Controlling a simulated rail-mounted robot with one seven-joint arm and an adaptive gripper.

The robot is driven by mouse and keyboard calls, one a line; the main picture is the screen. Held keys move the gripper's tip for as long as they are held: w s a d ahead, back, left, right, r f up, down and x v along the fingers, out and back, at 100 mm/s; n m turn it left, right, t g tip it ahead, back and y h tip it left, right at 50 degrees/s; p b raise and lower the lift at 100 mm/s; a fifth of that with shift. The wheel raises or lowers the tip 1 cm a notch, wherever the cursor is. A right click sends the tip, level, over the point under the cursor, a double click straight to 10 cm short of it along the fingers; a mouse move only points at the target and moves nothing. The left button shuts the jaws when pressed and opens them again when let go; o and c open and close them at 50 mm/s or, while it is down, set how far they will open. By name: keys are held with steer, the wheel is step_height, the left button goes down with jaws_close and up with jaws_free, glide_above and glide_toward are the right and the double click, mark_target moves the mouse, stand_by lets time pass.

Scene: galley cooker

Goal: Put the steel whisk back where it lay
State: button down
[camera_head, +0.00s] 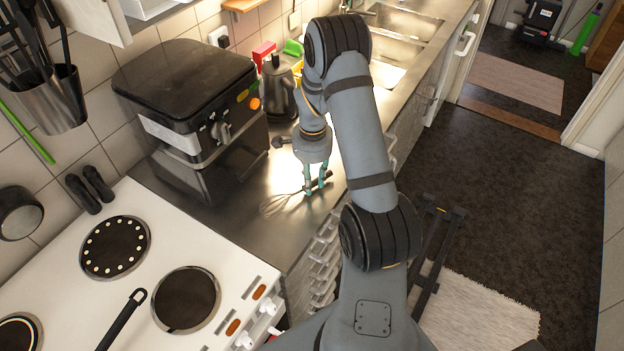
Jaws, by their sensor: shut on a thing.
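The steel whisk (276,204) is at the steel counter (242,222), between the black appliance and the counter's front edge. Its wire loops point left toward the cooker, and its dark handle (321,183) points right. My gripper (315,190) points down and is shut on the whisk's handle. The whisk looks level and at or just above the counter; I cannot tell whether it touches. The fingers hide part of the handle.
A large black appliance (188,95) stands left of my gripper, with a kettle (278,88) behind. The white cooker (165,245) with several hotplates is at the front left. Sinks (405,25) lie beyond. Bare counter surrounds the whisk.

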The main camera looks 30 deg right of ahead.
steer(key=shift+f+b, duration=0.6)
steer(key=shift+b, duration=0.1)
steer(key=c, duration=1.3)
jaws_free()
step_height(320, 180, up, 12)
steer(key=shift+f, duration=0.1)
